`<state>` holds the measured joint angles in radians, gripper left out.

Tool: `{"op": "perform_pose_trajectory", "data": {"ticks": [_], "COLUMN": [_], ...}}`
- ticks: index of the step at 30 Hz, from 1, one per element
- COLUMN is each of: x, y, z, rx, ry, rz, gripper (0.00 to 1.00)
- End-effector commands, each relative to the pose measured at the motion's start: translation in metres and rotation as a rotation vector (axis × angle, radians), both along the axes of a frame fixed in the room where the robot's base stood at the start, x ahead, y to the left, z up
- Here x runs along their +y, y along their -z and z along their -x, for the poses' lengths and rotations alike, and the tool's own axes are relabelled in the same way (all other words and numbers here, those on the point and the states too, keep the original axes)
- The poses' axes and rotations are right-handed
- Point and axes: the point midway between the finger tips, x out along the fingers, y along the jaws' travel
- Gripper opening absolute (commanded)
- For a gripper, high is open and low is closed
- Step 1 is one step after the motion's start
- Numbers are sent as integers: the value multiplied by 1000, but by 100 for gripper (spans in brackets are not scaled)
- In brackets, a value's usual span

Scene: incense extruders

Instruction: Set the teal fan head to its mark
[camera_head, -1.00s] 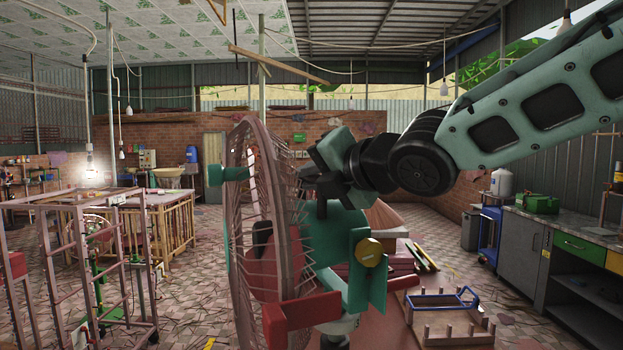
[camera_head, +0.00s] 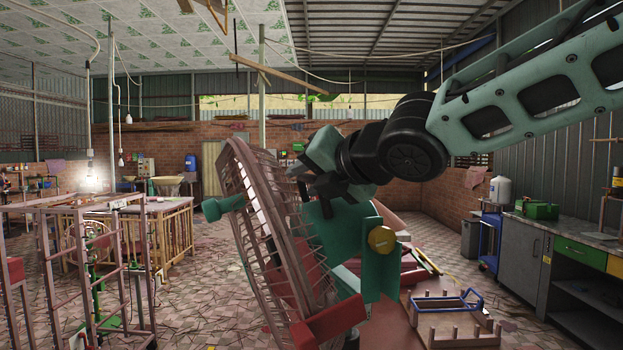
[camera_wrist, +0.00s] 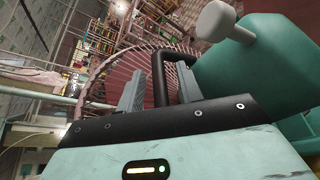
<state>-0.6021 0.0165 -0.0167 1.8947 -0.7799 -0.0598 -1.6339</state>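The head leans over on a teal bracket (camera_head: 374,265) with a yellow knob (camera_head: 381,240). My gripper (camera_head: 312,187) is at the top of the housing. In the wrist view its fingers (camera_wrist: 160,85) stand apart, with a black handle (camera_wrist: 162,75) between them; whether they press on it is unclear. I cannot make out the mark.
Below the fan stands a reddish surface with a wooden peg rack and blue frame (camera_head: 448,303) on it. Pink metal racks (camera_head: 100,265) stand at left. A counter with a green box (camera_head: 538,210) is at right. The tiled floor at centre left is open.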

Motion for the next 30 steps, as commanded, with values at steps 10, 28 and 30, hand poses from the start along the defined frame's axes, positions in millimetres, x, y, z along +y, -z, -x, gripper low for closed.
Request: {"op": "perform_pose_trajectory", "data": {"ticks": [10, 28, 30], "x": [-24, -69, -70], "y": [-17, -40, -42], "z": [32, 96, 98], "rx": [-3, 7, 7], "ry": [1, -6, -7], "rz": [-2, 2, 1], "gripper": [36, 36, 36]}}
